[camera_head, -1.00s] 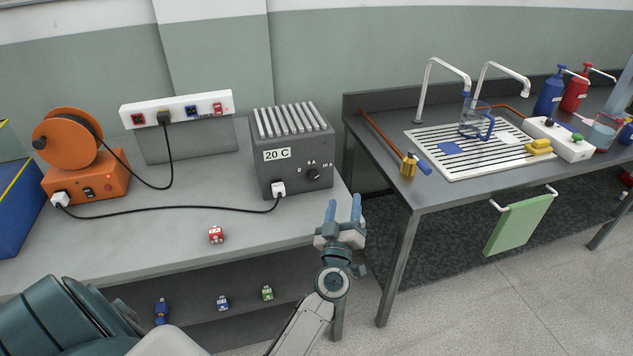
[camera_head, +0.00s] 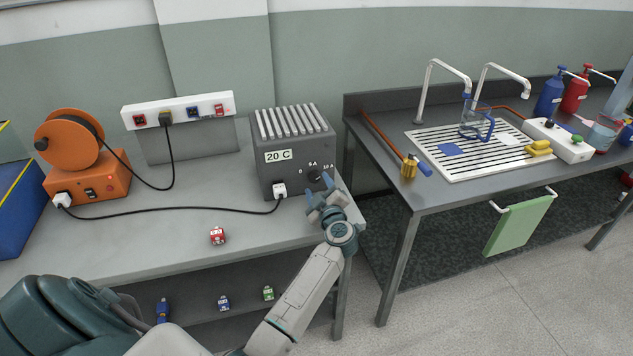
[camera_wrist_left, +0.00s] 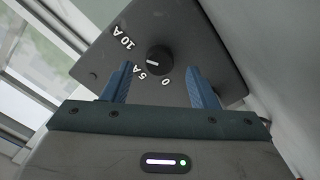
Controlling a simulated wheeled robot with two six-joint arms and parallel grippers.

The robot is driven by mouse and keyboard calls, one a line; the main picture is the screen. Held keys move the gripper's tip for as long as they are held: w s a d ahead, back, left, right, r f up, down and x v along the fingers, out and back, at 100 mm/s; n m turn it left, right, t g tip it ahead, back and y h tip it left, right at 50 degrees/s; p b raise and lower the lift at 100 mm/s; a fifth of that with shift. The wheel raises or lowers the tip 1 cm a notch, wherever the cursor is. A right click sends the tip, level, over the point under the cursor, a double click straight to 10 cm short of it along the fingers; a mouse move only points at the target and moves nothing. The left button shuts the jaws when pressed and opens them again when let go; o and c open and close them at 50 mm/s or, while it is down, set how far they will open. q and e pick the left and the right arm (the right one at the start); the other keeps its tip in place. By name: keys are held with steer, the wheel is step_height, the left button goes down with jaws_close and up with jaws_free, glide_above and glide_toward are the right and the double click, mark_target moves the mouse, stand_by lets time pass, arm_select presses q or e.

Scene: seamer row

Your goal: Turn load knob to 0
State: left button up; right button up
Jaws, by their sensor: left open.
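The load knob (camera_head: 314,175) is a small black round knob on the front of the dark grey load box (camera_head: 275,182) labelled 20 C. In the left wrist view the knob (camera_wrist_left: 159,60) shows a white pointer line, with marks 0, 5 A and 10 A around it. The line lies nearest the 5 A mark. My left gripper (camera_head: 318,190) is open right in front of the knob. In the left wrist view its blue fingers (camera_wrist_left: 160,85) stand on either side, below the knob and apart from it. My right gripper is not in view.
A white plug (camera_head: 280,190) with a black cable sits in the box front, left of the knob. An orange cable reel (camera_head: 68,140) stands at the left. A sink table (camera_head: 440,195) stands to the right.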

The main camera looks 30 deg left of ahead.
mark_target(314, 178)
arm_select(q)
steer(key=shift+x, duration=0.9)
steer(key=shift+w+a, duration=0.15)
steer(key=c, duration=1)
steer(key=shift+o, duration=0.2)
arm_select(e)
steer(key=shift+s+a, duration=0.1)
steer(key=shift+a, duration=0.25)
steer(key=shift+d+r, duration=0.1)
